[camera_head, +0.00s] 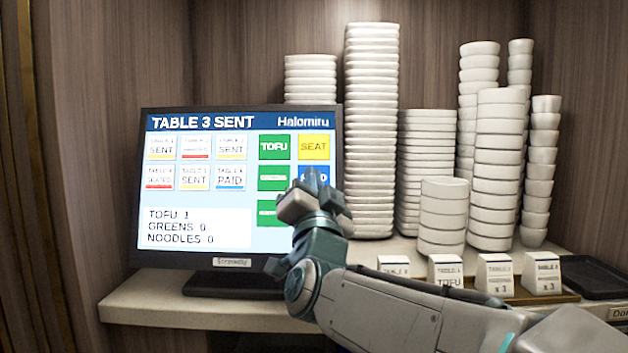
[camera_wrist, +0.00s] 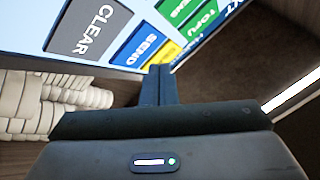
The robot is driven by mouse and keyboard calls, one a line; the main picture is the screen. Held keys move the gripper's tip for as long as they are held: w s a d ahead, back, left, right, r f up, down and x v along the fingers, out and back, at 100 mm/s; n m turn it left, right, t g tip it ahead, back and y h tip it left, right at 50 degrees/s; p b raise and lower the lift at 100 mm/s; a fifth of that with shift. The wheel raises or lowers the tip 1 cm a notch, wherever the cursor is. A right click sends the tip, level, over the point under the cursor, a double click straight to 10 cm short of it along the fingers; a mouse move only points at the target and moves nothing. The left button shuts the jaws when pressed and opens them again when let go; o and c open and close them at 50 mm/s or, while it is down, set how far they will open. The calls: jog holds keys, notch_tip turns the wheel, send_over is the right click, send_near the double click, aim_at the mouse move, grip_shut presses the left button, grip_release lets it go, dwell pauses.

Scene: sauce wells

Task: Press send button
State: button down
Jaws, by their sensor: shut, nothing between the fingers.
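The touchscreen (camera_head: 195,245) stands on a shelf, headed "TABLE 3 SENT", with lines reading TOFU 1, GREENS 0, NOODLES 0. The blue send button (camera_head: 306,170) is mostly hidden behind my gripper (camera_head: 312,179) in the head view. In the wrist view, the send button (camera_wrist: 138,46) reads SEND and lies between a grey CLEAR button (camera_wrist: 95,28) and a yellow button (camera_wrist: 164,52). My gripper (camera_wrist: 160,72) is shut and empty, its tips close to the screen near the send and yellow buttons. I cannot tell whether they touch the screen.
Green buttons, including TOFU (camera_head: 274,147), sit left of the yellow SEAT button (camera_head: 314,147). Tall stacks of white dishes (camera_head: 371,130) stand right of the screen. Small labelled cards (camera_head: 445,271) and a dark tray (camera_head: 593,278) line the shelf front.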

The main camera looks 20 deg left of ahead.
jog(key=s, duration=0.2)
jog(key=s+d+r, duration=0.1)
jog(key=s, duration=0.1)
jog(key=shift+r, duration=0.1)
jog(key=shift+w, duration=0.1)
dwell(0.6)
